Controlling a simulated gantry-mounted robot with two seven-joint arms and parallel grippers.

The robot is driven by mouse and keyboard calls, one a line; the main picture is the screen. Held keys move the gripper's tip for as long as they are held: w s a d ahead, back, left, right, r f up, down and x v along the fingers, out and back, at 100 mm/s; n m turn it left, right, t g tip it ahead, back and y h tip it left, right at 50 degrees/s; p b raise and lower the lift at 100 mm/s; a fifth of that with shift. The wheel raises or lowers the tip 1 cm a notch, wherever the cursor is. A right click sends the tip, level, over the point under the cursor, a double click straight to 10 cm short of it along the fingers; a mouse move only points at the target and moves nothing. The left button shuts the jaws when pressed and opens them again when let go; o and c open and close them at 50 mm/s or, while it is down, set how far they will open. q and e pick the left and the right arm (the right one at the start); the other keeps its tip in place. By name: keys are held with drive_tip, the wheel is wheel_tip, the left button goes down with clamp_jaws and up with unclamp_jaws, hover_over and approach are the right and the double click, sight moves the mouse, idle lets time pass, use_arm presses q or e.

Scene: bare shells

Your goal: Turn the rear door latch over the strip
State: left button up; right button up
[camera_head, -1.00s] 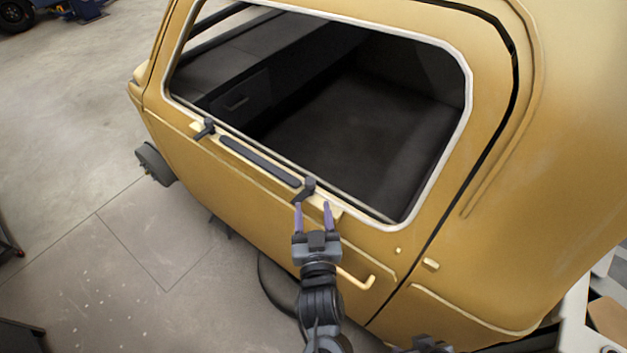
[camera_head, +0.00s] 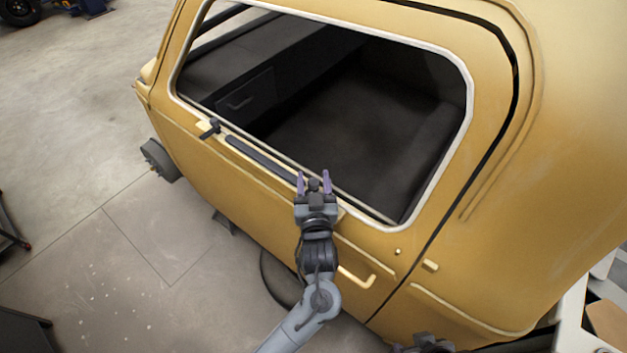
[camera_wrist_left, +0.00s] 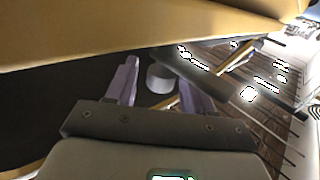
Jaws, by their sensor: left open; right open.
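A dark strip (camera_head: 262,158) lies along the door's window sill. A dark latch (camera_head: 209,128) sits at its far left end. A second dark latch (camera_head: 313,185) at its near right end shows mostly between the fingers of my left gripper (camera_head: 314,177). That gripper is open, its two purple fingers on either side of the latch; contact cannot be told. In the left wrist view a grey round knob (camera_wrist_left: 160,79) stands between the open fingers, beside a dark bar (camera_wrist_left: 205,75). My right gripper (camera_head: 425,345) shows only partly at the bottom edge.
The yellow door (camera_head: 230,185) has a pale-framed window opening (camera_head: 350,120), with a dark cabin behind it. A door handle (camera_head: 357,279) juts out below and right of my left gripper. Open concrete floor (camera_head: 90,150) lies to the left.

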use_arm(q)
drive_tip(key=c, duration=0.9)
drive_tip(key=shift+c, duration=0.2)
